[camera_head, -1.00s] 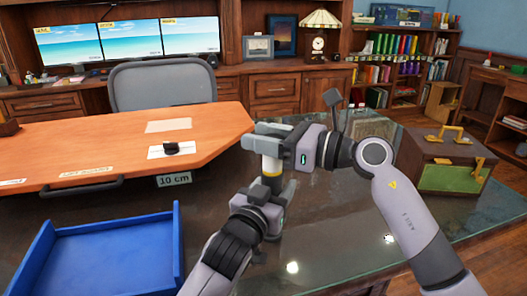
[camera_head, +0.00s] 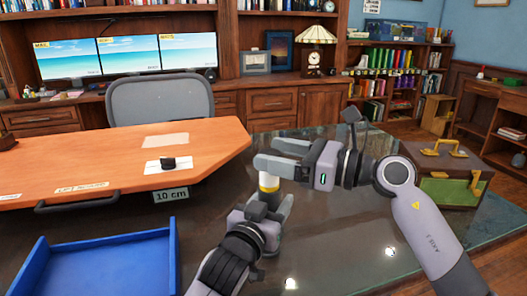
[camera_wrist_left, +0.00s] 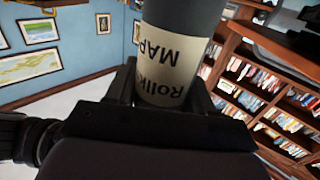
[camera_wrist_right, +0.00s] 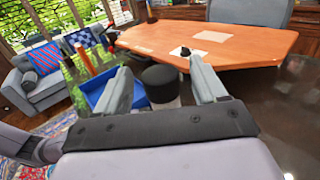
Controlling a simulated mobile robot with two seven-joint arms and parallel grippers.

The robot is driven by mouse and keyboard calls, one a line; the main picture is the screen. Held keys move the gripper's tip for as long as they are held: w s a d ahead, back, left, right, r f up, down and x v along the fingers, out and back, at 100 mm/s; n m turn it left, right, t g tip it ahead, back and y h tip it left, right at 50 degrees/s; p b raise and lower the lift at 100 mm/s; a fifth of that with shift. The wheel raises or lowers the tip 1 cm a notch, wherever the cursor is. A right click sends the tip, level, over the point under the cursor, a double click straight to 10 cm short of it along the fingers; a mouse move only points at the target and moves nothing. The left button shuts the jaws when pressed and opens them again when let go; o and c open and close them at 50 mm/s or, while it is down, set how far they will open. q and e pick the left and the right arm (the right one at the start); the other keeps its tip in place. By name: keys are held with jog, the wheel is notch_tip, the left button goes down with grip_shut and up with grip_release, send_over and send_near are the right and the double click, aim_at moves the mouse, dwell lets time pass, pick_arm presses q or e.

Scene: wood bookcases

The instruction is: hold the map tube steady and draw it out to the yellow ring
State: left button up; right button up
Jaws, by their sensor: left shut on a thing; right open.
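The map tube stands roughly upright above the glass tabletop; its white section (camera_head: 268,179) and the yellow ring (camera_head: 268,189) show in the head view. My left gripper (camera_head: 264,207) is shut on it below the ring. The left wrist view shows the tube's dark body and cream label (camera_wrist_left: 172,65) with upside-down "MAP" lettering between the fingers. My right gripper (camera_head: 281,157) is open at the tube's upper end, and its near finger hides part of the top. In the right wrist view a dark round end (camera_wrist_right: 160,83) shows between the spread fingers, with gaps on both sides.
A blue tray (camera_head: 105,265) lies at the lower left. The orange desk top (camera_head: 90,165) with a "10 cm" tag is to the left behind. A green and brown case (camera_head: 447,190) stands at the right. The glass tabletop (camera_head: 335,225) has bare room in front.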

jog(key=v, duration=0.8)
jog(key=shift+d, duration=0.2)
jog(key=shift+s, duration=0.1)
pick_arm(q)
jog(key=o, duration=1.2)
jog(key=shift+s, duration=0.1)
